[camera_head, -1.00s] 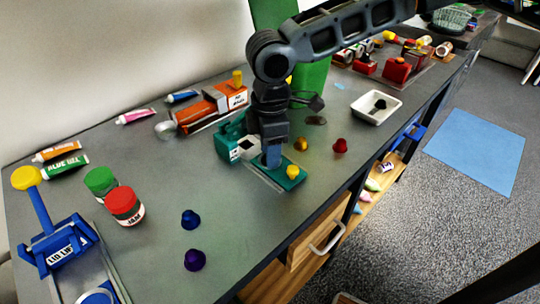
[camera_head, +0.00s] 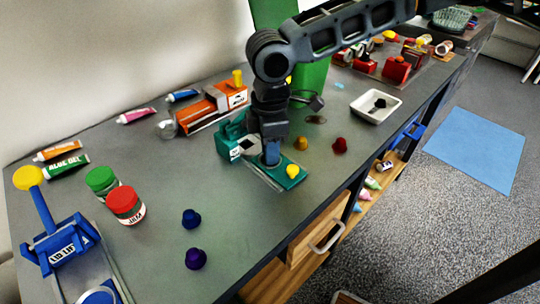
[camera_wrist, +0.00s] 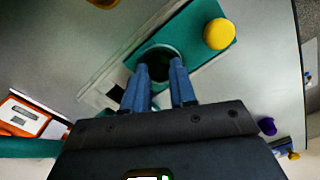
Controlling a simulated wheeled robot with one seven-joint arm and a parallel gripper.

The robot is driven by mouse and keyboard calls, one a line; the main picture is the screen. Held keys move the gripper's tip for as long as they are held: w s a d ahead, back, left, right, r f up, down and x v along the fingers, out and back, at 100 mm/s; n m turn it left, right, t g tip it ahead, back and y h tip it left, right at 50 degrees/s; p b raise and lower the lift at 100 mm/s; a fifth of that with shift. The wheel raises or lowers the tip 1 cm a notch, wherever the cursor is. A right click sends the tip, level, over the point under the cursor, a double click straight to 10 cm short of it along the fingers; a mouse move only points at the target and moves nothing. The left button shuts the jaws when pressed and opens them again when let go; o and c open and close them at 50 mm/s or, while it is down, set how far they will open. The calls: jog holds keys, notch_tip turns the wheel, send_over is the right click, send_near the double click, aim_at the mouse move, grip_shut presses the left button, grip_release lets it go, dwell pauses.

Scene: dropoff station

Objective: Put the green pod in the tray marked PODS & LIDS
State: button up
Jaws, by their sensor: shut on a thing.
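A dark green round thing, apparently the green pod (camera_wrist: 160,55), sits in a round opening of the teal machine (camera_wrist: 206,62). In the wrist view my gripper (camera_wrist: 160,67) has its two blue fingertips on either side of it, closed on it. The head view shows my gripper (camera_head: 271,160) pointing down at the teal machine (camera_head: 277,178), beside its yellow knob (camera_head: 293,171). The pod is hidden there by the fingers. A small white tray (camera_head: 362,111) with a dark thing in it stands to the right. I can read no PODS & LIDS marking on it.
Gold (camera_head: 301,143), red (camera_head: 340,145), blue (camera_head: 191,218) and purple (camera_head: 196,258) pods stand around the machine. An orange machine (camera_head: 212,108) stands behind.

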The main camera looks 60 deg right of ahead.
jog(key=shift+r+p, duration=2.45)
jog(key=shift+r, duration=0.1)
